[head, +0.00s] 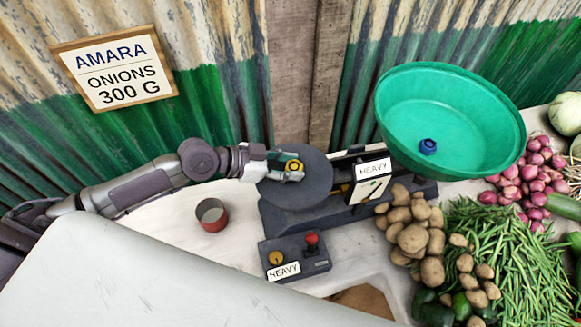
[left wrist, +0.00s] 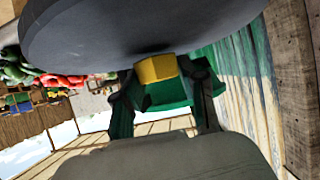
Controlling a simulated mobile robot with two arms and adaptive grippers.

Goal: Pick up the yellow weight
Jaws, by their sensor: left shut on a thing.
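The yellow weight (head: 293,166) is a small yellow piece at the dark round plate (head: 306,182) of the balance. My left gripper (head: 290,172) reaches in from the left over that plate and is shut on the yellow weight. In the left wrist view the yellow weight (left wrist: 156,69) sits between the two fingers (left wrist: 160,90), close against the edge of the dark plate (left wrist: 140,25). I cannot tell whether the weight still touches the plate. My right gripper is not in view.
A green bowl (head: 455,95) holding a blue weight (head: 428,146) is on the balance's right side. A red tin (head: 212,214) and a box with a red knob (head: 311,240) stand in front. Potatoes (head: 412,238), green beans (head: 505,255) and onions (head: 520,185) crowd the right.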

